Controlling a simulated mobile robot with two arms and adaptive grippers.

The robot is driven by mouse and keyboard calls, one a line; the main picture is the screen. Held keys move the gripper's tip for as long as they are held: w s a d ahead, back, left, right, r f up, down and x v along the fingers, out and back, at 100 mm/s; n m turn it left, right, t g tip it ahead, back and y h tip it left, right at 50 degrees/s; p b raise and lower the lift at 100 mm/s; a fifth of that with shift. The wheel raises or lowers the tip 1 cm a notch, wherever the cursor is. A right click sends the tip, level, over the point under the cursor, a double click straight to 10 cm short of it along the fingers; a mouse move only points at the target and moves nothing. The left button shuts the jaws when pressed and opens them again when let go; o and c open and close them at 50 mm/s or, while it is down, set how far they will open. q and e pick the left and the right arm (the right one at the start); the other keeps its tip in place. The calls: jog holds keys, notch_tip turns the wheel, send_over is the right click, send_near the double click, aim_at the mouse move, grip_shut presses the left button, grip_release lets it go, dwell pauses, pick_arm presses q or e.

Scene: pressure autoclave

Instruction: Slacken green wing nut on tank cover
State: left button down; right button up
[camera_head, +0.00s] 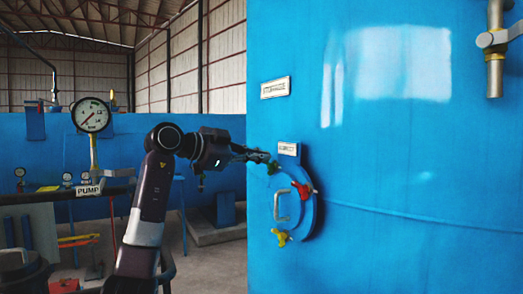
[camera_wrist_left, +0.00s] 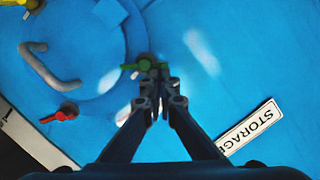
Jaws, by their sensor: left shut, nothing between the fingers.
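The round blue tank cover (camera_head: 293,222) is on the front of the large blue tank, with a grey handle (camera_head: 281,204). Its green wing nut (camera_head: 274,167) sits at the upper edge. In the left wrist view the green wing nut (camera_wrist_left: 130,67) shows at the fingertips, its middle partly hidden behind them. My left gripper (camera_head: 265,158) reaches in from the left to the nut; its fingertips (camera_wrist_left: 151,78) are together and hold nothing. I cannot tell whether they touch the nut. My right gripper is not in view.
A red wing nut (camera_head: 303,190) and a yellow wing nut (camera_head: 281,236) are also on the cover. Small label plates (camera_head: 288,149) (camera_head: 275,87) are on the tank near it. A pressure gauge (camera_head: 91,115) and a PUMP sign (camera_head: 89,190) stand at left.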

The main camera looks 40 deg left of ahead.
pick_arm(q)
jog(key=shift+w+d, duration=0.1)
jog(key=shift+d, duration=0.05)
jog(key=shift+w+a+f+n+p, duration=0.15)
jog(key=shift+a+n+p, duration=0.4)
jog(key=shift+p, duration=0.55)
jog(key=shift+f, duration=0.25)
jog(key=shift+d, duration=0.1)
